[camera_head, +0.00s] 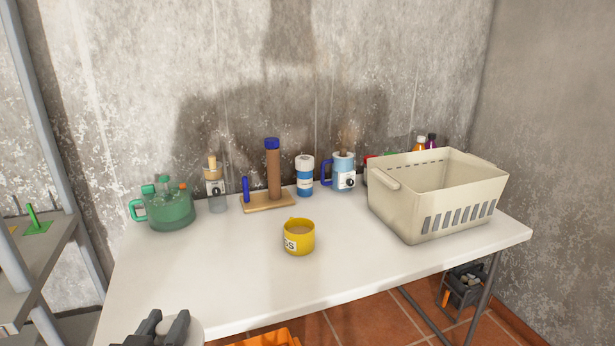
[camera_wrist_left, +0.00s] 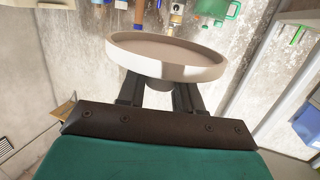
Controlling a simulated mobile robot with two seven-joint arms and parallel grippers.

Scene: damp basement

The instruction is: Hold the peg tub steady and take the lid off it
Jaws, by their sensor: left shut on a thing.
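The yellow peg tub (camera_head: 299,238) stands upright near the middle of the white table, part of a label reading "GS" on its side. Its top looks open, with a tan surface inside. My left gripper (camera_head: 165,326) is at the bottom left of the head view, well away from the tub. It is shut on the round pale lid (camera_head: 192,332), which is partly cut off there. In the left wrist view the lid (camera_wrist_left: 165,57) shows as a shallow disc with a raised rim, its dark knob between the fingers (camera_wrist_left: 160,90). My right gripper is not in view.
A cream laundry basket (camera_head: 400,212) stands at the table's right. The table's (camera_head: 200,280) front left is clear. An orange crate (camera_head: 270,338) is below.

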